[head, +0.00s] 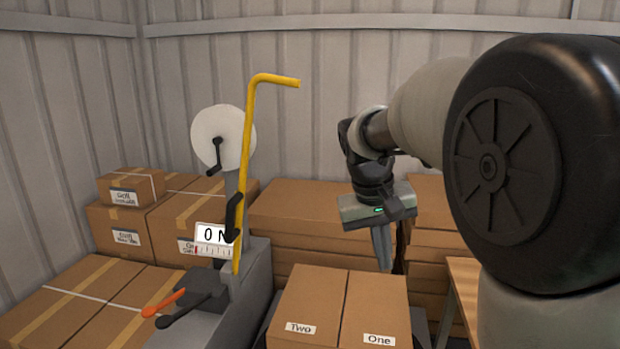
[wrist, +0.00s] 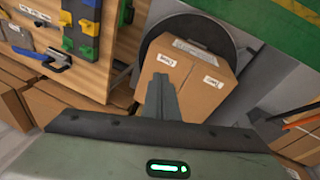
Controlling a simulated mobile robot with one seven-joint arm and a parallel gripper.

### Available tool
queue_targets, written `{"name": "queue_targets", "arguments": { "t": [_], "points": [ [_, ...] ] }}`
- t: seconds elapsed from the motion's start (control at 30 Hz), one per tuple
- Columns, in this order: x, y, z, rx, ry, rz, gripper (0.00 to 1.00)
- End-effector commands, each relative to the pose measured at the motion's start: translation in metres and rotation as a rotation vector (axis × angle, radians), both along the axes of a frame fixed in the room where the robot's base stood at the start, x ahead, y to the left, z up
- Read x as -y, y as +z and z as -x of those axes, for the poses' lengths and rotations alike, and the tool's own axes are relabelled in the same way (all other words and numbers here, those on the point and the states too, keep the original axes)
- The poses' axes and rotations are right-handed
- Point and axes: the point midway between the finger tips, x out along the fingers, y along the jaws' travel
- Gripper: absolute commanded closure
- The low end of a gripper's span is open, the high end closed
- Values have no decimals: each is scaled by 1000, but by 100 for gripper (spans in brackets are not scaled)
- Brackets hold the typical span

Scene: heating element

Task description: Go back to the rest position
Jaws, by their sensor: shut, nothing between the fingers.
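My gripper (head: 382,250) hangs from my arm in the right half of the head view, fingers pointing down. Its fingers are together with nothing between them. In the wrist view, the shut fingers (wrist: 160,88) point up the picture and overlap the left side of a cardboard box (wrist: 200,82). In the head view, the gripper is above and behind the boxes labelled "Two" (head: 305,305) and "One" (head: 376,308). I cannot tell the exact gap to them.
Stacked boxes (head: 310,215) line the wall. A wooden tool board (wrist: 70,50) shows in the wrist view.

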Motion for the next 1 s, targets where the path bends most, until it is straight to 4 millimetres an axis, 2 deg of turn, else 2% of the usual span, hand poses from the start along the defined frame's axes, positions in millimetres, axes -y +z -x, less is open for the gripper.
{"name": "queue_targets", "arguments": {
  "t": [0.03, 0.2, 0.33, 0.5, 0.6, 0.7, 1.0],
  "points": [
    [5, 20, 22, 27, -2, -44, 100],
    [8, 53, 89, 112, 11, -151, 100],
    [6, 67, 139, 186, 22, -203, 100],
    [1, 68, 192, 272, 32, -231, 100],
    [0, 64, 211, 308, 35, -233, 100],
    [-2, 59, 221, 328, 36, -232, 100],
    [-2, 56, 225, 335, 37, -232, 100]
  ]
}}
